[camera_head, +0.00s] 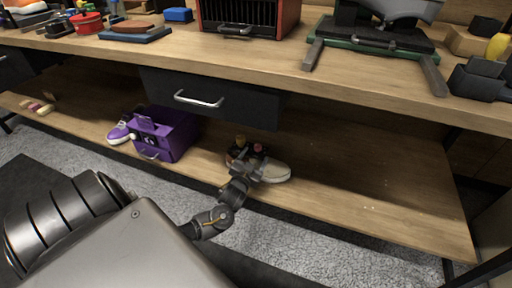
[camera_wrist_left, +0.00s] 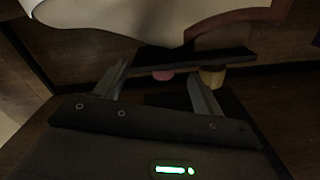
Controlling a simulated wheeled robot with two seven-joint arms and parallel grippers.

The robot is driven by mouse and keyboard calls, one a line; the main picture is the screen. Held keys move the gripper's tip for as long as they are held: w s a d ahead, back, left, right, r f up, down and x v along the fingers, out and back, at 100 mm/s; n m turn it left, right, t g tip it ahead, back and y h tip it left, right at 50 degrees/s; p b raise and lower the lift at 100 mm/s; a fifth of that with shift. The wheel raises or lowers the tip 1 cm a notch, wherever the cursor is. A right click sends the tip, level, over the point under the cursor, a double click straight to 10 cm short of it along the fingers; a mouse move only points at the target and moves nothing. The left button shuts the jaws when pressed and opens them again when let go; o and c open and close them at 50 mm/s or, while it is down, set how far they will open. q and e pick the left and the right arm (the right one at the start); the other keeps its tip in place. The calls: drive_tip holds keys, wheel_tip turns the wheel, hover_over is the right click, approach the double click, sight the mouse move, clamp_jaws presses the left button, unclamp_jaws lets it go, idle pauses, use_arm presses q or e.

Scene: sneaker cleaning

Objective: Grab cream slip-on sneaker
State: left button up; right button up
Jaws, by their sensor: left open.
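The cream slip-on sneaker (camera_head: 275,171) lies on the lower wooden shelf of the workbench in the head view. In the left wrist view the sneaker (camera_wrist_left: 130,18) fills the top, cream with a brown part at right, and runs out of frame. My left gripper (camera_head: 246,168) reaches in over the shelf's front edge, at the left end of the sneaker. In the left wrist view the gripper's fingers (camera_wrist_left: 160,74) are apart, with the sneaker just past their tips. I cannot tell whether they touch it. My right gripper is not in view.
A dark item with a pink knob (camera_head: 258,147) and a yellow knob (camera_head: 240,138) is close behind my left gripper. A purple box (camera_head: 172,138) and a purple sneaker (camera_head: 119,133) stand left on the shelf. The drawer (camera_head: 225,105) hangs above. The shelf's right side is clear.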

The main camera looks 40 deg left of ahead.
sight(258, 152)
use_arm(q)
drive_tip(key=b+x, duration=0.2)
drive_tip(key=x, duration=0.2)
drive_tip(key=shift+w+f+b, duration=0.15)
drive_tip(key=shift+w+b, duration=0.15)
drive_tip(key=shift+w, duration=0.25)
drive_tip(key=shift+a, duration=0.1)
drive_tip(key=shift+c, duration=0.4)
clamp_jaws()
drive_tip(key=shift+r, duration=0.25)
